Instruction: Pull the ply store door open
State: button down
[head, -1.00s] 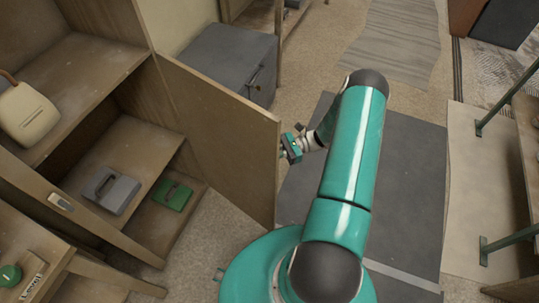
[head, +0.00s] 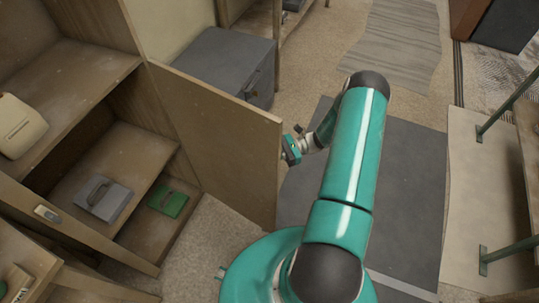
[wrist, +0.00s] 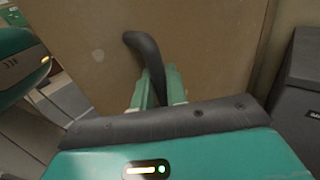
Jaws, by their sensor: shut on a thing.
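The ply store door (head: 215,140) is a plain plywood panel. It stands swung out from the open cabinet in the head view, with shelves showing to its left. In the wrist view the door (wrist: 215,45) fills the back, with a dark curved handle (wrist: 140,48) on it. My gripper (head: 290,149) is at the door's outer face near its free edge. In the wrist view my gripper's green fingers (wrist: 158,88) are shut on the handle, hiding part of it.
A grey case (head: 103,198) and a green case (head: 168,201) sit inside the cabinet, below a cream container (head: 18,127). A grey chest (head: 228,66) stands behind the door. A bench with green legs (head: 485,255) is at right. A dark mat (head: 415,150) lies on the floor between.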

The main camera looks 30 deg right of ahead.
jog(key=shift+w+a+r, duration=0.1)
jog(key=shift+w+a, duration=0.1)
jog(key=c, duration=1.5)
grip_release()
jog(key=shift+s+d, duration=0.1)
jog(key=shift+s, duration=0.05)
jog(key=d, duration=0.4)
jog(key=s+d, duration=0.1)
jog(key=d, duration=0.4)
jog(key=s+d, duration=0.1)
jog(key=d, duration=0.3)
jog(key=shift+s+d, duration=0.25)
jog(key=shift+d, duration=0.1)
